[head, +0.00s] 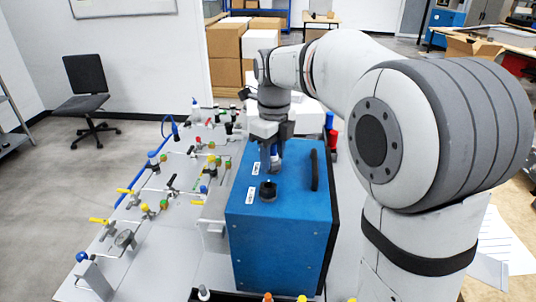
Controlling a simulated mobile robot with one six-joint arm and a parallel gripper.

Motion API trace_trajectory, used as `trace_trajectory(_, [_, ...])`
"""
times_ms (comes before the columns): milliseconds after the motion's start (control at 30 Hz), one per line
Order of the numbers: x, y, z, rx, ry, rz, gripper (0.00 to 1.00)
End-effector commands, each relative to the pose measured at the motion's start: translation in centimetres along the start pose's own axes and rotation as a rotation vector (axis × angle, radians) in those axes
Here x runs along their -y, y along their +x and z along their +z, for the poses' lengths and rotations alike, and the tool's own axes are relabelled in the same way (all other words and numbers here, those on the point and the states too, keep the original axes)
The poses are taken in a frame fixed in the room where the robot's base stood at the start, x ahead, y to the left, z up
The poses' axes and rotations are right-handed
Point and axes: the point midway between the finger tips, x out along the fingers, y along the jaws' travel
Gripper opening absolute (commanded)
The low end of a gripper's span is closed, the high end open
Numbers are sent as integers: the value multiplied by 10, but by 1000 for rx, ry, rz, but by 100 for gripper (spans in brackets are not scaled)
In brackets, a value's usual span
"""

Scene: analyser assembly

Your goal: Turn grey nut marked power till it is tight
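A blue analyser box (290,226) stands on the bench, with a black handle on the right of its top. Two small white labels lie on the top; their print is too small to read. A dark round fitting (268,190) with a hole sits beside the nearer label. My gripper (274,165) points down over the farther part of the top, next to the farther label. A small blue piece (274,150) shows at its fingers. The fingers hide whatever is beneath them, and I cannot make out a grey nut or whether they grip it.
A light panel (130,235) with several coloured valves, a gauge and tubing lies left of the box. Red and blue bottles (331,135) stand behind the box at its right. My arm fills the right side. Cardboard boxes and a black chair (88,95) are farther back.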

Motion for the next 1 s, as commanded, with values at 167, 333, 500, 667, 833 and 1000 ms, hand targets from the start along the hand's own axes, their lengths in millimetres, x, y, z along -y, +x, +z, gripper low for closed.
trace_trajectory(167, [0,1,0,-3,-1,1,49])
trace_trajectory(333, [0,1,-1,-4,-20,2,49])
trace_trajectory(500, [0,0,-1,-5,-207,3,49])
trace_trajectory(667, [0,1,-1,-5,-428,5,49])
trace_trajectory(833, [0,1,0,-4,-660,4,49])
trace_trajectory(1000, [1,1,0,-4,-893,5,49])
